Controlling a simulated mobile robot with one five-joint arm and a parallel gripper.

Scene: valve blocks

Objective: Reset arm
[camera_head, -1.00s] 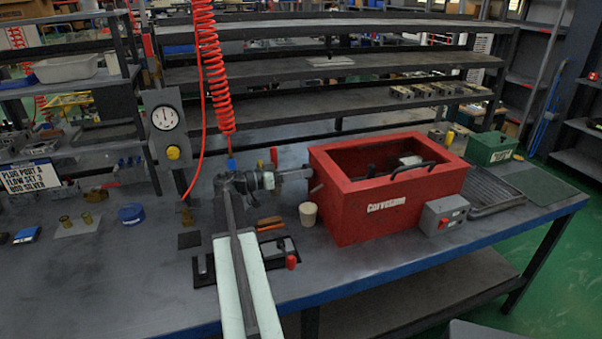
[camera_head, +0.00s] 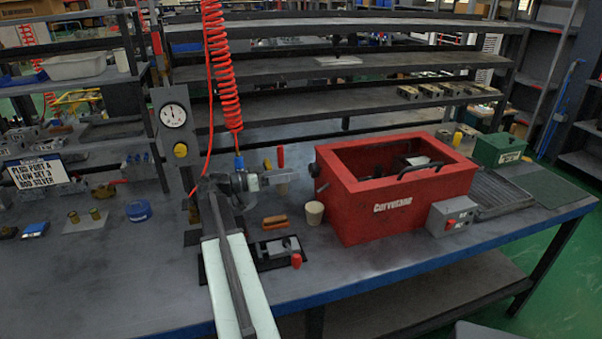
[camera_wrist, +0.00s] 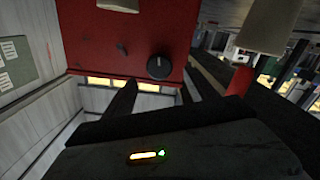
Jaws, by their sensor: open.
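My arm reaches over the bench, and my gripper (camera_head: 284,178) is at its end, pointing right. It is open and I see nothing held in it. In the head view it is left of the red box (camera_head: 395,212), level with the box's left wall and apart from it. In the wrist view the red wall (camera_wrist: 95,45) fills the upper left, with a round black knob (camera_wrist: 158,68) on it. The dark lower part of my gripper crosses the bottom of that view. Two pale tapered shapes hang at its top edge; I cannot tell what they are.
A beige cup (camera_head: 314,213) stands below and right of my gripper. A clamp fixture (camera_head: 275,250) with a red knob lies beside my arm. A gauge post (camera_head: 172,115) and a coiled red hose (camera_head: 222,85) stand behind. The bench's front left is clear.

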